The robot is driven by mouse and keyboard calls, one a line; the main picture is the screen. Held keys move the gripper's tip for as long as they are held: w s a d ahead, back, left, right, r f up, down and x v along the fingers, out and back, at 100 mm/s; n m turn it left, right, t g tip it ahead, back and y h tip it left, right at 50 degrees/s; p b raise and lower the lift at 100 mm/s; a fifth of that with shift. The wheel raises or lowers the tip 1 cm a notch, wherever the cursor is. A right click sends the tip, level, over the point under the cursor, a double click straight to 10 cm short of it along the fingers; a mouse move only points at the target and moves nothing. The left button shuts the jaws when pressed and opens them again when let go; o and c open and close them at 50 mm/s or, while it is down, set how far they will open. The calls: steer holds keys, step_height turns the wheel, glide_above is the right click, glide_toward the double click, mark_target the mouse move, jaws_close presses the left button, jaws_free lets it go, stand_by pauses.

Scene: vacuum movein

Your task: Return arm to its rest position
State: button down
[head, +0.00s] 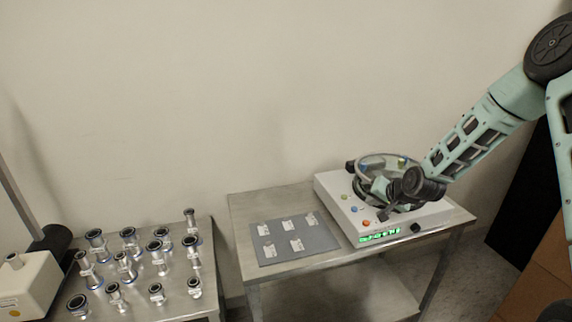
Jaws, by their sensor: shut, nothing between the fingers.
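My arm (468,143) reaches in from the right edge of the head view. Its wrist is low over a white machine (340,205) with a green lit display (379,236), coloured buttons and a clear round part on top (372,160). My gripper (386,212) is at the machine's top, in front of the round part. The gripper is small and dark here, and it holds nothing that I can see. I cannot tell whether it touches the machine. The wrist hides part of the machine's top.
A grey mat (272,255) with several labelled pieces lies left of the machine on a metal table (245,207). Another metal table (208,285) at left bears several metal pipe fittings (128,236) and a white device (28,285). A gap separates the tables. A wall stands behind.

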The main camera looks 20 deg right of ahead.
steer(key=s+a+r+n+g+y, duration=0.1)
steer(key=s+a+r+n+g, duration=0.4)
steer(key=a, duration=0.6)
steer(key=s+a+r+n, duration=0.3)
steer(key=s+a, duration=0.4)
steer(key=a, duration=0.4)
steer(key=s+a+r+n+g, duration=0.2)
steer(key=s+a+r+n, duration=0.1)
steer(key=s, duration=1)
steer(key=s+a+r+n+g+h, duration=0.1)
steer(key=s+a+r+n+g, duration=0.1)
steer(key=s, duration=1.1)
steer(key=shift+a+r+n+h, duration=0.3)
steer(key=shift+a+r+n, duration=0.6)
steer(key=shift+n, duration=0.2)
